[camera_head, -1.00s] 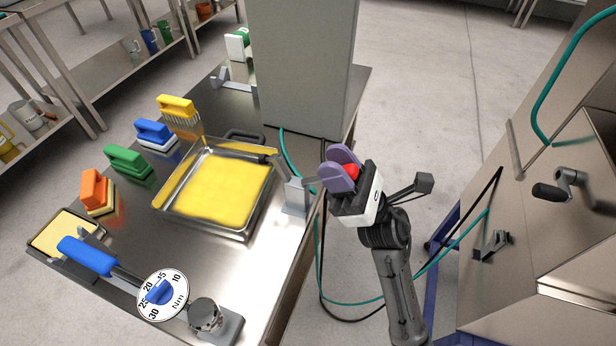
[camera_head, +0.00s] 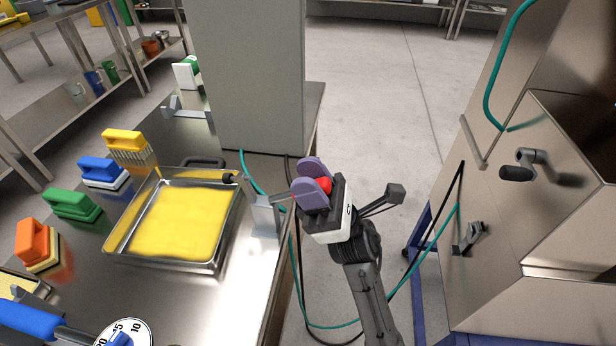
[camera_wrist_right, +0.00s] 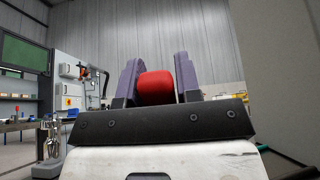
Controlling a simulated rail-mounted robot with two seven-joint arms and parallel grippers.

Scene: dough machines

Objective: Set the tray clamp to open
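The yellow-filled tray (camera_head: 225,234) lies on the steel table. The tray clamp (camera_head: 264,216) is a grey bracket at the tray's right side, by the table edge. Its dark tip (camera_head: 230,178) is at the tray's upper right corner; contact is unclear. A metal lever runs right from it towards my right gripper (camera_head: 314,181). The gripper's purple fingers are close on both sides of a red grip (camera_head: 324,185), which also fills most of the finger gap in the right wrist view (camera_wrist_right: 156,88). The lever's end is hidden by the fingers. My left gripper is out of view.
A grey column (camera_head: 258,75) stands behind the tray. Orange, green, blue and yellow-handled brushes (camera_head: 125,141) line the left. A dial (camera_head: 125,333) is at the bottom. A steel machine with a crank (camera_head: 520,172) stands right. Hoses hang below my right arm.

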